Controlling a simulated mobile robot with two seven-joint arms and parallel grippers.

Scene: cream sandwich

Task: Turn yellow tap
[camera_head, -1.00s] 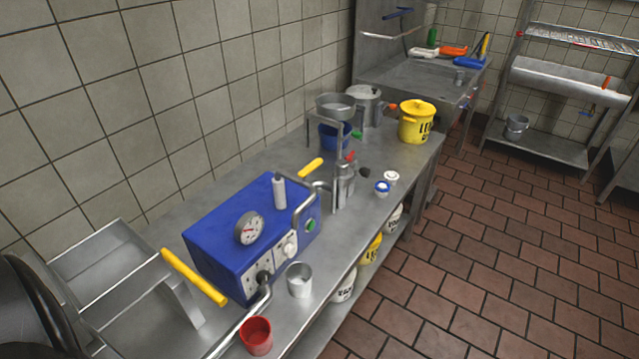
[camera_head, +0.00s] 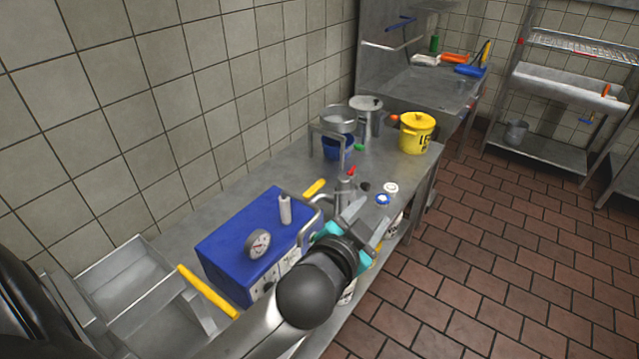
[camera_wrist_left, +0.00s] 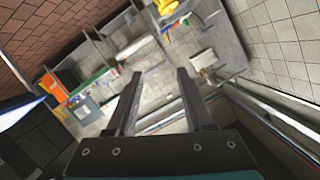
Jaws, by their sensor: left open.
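Two yellow bar handles show in the head view; I cannot tell which one is the yellow tap. One yellow handle (camera_head: 315,187) stands behind the blue machine (camera_head: 245,235), beside a grey metal fitting (camera_head: 344,190). A longer yellow handle (camera_head: 208,291) slants at the machine's left front, by a metal chute. My left gripper (camera_head: 368,222) is open and empty over the bench's front side, right of the blue machine and apart from both handles. Its parted fingers also show in the left wrist view (camera_wrist_left: 157,78). My right gripper is not in view.
A yellow pot (camera_head: 417,132), a steel pot (camera_head: 366,117) and a blue container (camera_head: 337,147) stand farther along the metal bench (camera_head: 255,182). Small white and blue lids (camera_head: 383,199) lie near its edge. The tiled floor at right is clear.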

